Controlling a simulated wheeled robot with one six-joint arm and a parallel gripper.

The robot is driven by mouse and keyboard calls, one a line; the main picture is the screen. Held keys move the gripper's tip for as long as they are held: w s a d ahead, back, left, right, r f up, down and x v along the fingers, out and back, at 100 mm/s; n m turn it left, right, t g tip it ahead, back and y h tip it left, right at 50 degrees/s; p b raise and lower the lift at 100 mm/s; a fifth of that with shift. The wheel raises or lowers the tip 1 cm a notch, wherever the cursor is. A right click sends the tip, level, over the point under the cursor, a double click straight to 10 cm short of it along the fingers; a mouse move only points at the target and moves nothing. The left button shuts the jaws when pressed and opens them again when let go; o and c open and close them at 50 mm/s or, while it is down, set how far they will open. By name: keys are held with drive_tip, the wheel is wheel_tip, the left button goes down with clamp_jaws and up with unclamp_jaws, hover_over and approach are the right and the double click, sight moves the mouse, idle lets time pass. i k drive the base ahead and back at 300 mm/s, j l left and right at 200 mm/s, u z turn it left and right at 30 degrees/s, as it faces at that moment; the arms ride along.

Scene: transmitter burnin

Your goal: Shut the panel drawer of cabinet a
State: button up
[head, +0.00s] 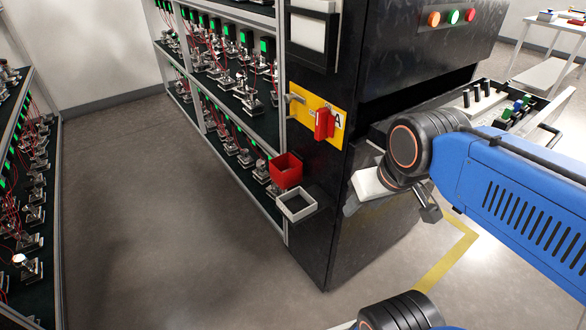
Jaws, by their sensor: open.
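Cabinet a (335,215) is a tall black cabinet in the middle, with a yellow plate marked A (338,120) on its side. Its panel drawer (555,109) stands open to the right, below a dark gap in the cabinet front. Black posts and green and blue parts show in the drawer. My blue arm and dark wrist cover much of the drawer's near side and its front. My gripper (392,206) is beside the cabinet's front, below the drawer's level in the picture. It is open, partly hidden by my wrist; I see nothing held. I cannot tell whether it touches anything.
A red switch handle (324,125), a red bin (286,170) and a grey open box (297,205) stick out from the cabinet's side. Racks of small devices (235,80) stand behind and at far left. A white table (550,27) is at back right. The left floor is clear.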

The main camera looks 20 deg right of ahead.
sight(530, 123)
drive_tip(key=k+j+z, duration=0.15)
drive_tip(key=z, duration=0.15)
drive_tip(key=k+j+z, duration=0.15)
drive_tip(key=z, duration=0.15)
drive_tip(key=i+l+z, duration=0.2)
drive_tip(key=z, duration=0.2)
drive_tip(key=i+l+z, duration=0.2)
drive_tip(key=z, duration=0.2)
drive_tip(key=k+l, duration=0.1)
drive_tip(key=l, duration=0.2)
drive_tip(key=k+l, duration=0.1)
drive_tip(key=l, duration=0.25)
drive_tip(key=i+j, duration=0.1)
drive_tip(key=j, duration=0.2)
drive_tip(key=i+j, duration=0.1)
drive_tip(key=j, duration=0.2)
